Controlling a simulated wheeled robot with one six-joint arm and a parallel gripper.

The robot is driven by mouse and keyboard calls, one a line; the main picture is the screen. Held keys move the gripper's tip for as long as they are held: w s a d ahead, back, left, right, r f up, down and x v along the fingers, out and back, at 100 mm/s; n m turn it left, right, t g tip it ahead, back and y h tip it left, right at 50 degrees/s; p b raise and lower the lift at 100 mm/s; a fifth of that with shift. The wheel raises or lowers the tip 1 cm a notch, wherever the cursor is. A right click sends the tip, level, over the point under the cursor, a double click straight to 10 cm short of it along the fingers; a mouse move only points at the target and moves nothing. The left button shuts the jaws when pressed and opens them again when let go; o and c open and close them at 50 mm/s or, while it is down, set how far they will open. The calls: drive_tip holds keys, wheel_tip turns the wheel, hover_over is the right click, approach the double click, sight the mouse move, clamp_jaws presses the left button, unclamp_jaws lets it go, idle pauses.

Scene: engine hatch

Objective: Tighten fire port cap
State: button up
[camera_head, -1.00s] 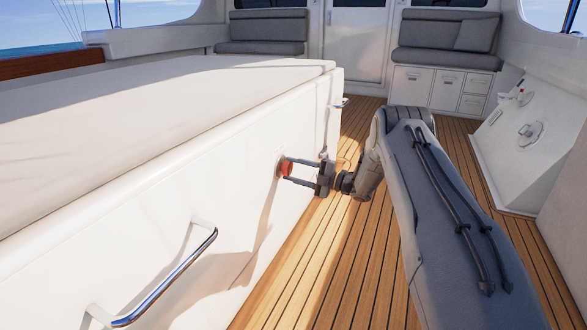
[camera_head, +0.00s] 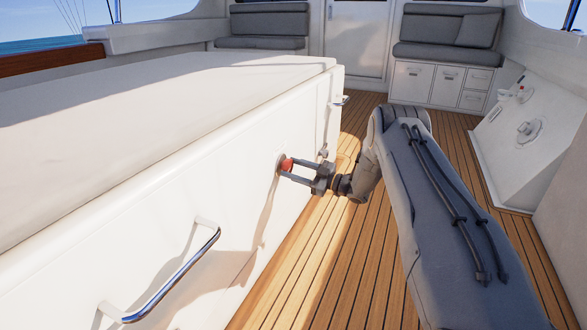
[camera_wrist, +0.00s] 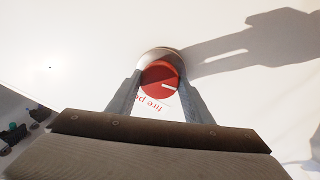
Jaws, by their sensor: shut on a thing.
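The red fire port cap (camera_head: 286,165) sits on the side wall of the white engine box. In the wrist view the round red cap (camera_wrist: 161,80) shows a short white mark and a metal ring around its far side. Red lettering, partly hidden, shows just below it. My gripper (camera_head: 287,170) reaches the cap from the right, with one finger on each side. In the wrist view the two fingers (camera_wrist: 161,84) are shut on the cap. The fingertips' exact contact is hard to make out.
A chrome handle (camera_head: 170,285) stands out from the white engine box (camera_head: 120,220) at the near left. A small latch (camera_head: 342,101) is at the box's far corner. The teak deck (camera_head: 330,270) is clear beside my arm. Grey seats (camera_head: 270,25) are at the back.

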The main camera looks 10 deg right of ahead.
drive_tip(key=shift+m, duration=1.3)
drive_tip(key=o, duration=1)
drive_tip(key=shift+o, duration=0.2)
drive_tip(key=p+v, duration=0.3)
drive_tip(key=v, duration=0.4)
drive_tip(key=shift+s+d, duration=0.25)
drive_tip(key=shift+s, duration=0.1)
